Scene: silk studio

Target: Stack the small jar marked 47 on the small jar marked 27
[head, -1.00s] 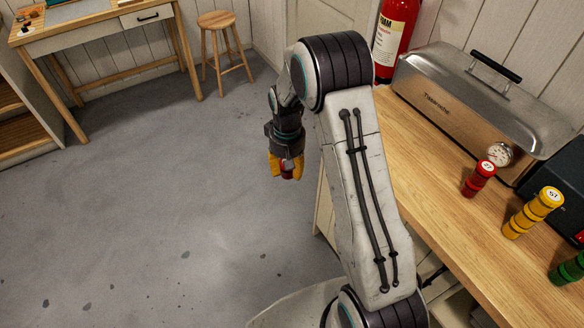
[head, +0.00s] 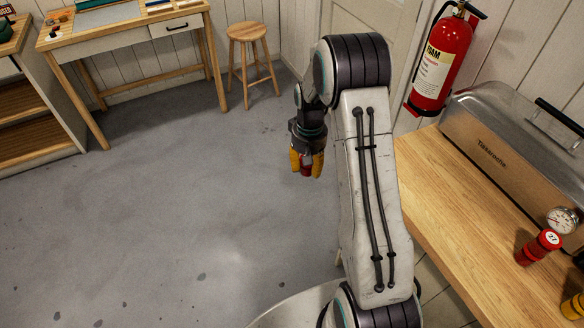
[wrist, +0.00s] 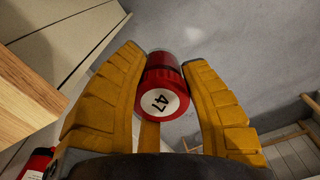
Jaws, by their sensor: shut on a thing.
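My gripper (head: 306,164) hangs over the open floor, left of the workbench. Its yellow fingers are shut on a small red jar (wrist: 162,93) whose white lid label reads 47 in the wrist view. In the head view only a little of this jar (head: 307,170) shows between the fingers. A red jar marked 27 (head: 539,247) stands on the wooden workbench (head: 450,200) at the right, in front of the steel box.
A steel box with a gauge (head: 500,150) stands on the workbench. A yellow jar (head: 574,306) is cut off at the right edge. A red fire extinguisher (head: 440,62) hangs behind the bench. A stool (head: 248,40) and desk (head: 120,35) stand at the back. The floor between is clear.

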